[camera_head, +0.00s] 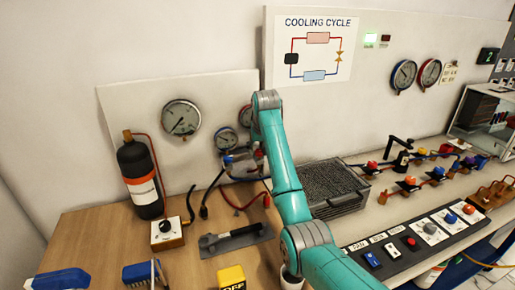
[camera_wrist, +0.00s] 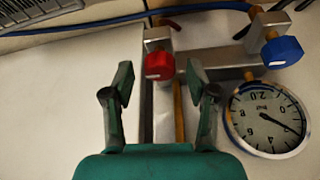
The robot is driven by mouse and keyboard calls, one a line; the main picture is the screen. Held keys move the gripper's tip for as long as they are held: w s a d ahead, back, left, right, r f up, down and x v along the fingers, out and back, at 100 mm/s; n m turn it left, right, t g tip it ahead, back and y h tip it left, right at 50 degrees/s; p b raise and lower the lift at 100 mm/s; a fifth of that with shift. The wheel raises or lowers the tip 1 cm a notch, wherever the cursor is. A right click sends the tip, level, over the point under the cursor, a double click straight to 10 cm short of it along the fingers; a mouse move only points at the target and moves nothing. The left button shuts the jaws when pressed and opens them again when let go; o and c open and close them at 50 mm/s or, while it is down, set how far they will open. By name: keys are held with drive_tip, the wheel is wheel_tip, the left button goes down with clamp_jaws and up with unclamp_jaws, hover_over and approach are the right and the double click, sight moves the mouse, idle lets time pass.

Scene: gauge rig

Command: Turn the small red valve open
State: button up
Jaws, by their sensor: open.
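The small red valve (camera_wrist: 159,65) is a ribbed knob on a metal manifold block, just beyond the fingertips in the wrist view. My gripper (camera_wrist: 160,82) is open and empty, with one finger on each side of the line to the red knob. The knob appears slightly ahead of the tips, and I see no contact. A blue knob (camera_wrist: 283,52) sits to its right on the same manifold. In the head view my teal arm reaches to the manifold (camera_head: 240,163) and hides the red valve and most of my gripper.
A pressure gauge (camera_wrist: 267,119) is close to the right finger in the wrist view. A blue hose (camera_wrist: 90,24) runs behind the manifold. In the head view a black cylinder (camera_head: 139,170) and a large gauge (camera_head: 181,118) stand left. A finned grey block (camera_head: 340,188) is right of my arm.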

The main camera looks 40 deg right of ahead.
drive_tip(key=shift+w+f, duration=0.1)
drive_tip(key=shift+f, duration=0.05)
clamp_jaws()
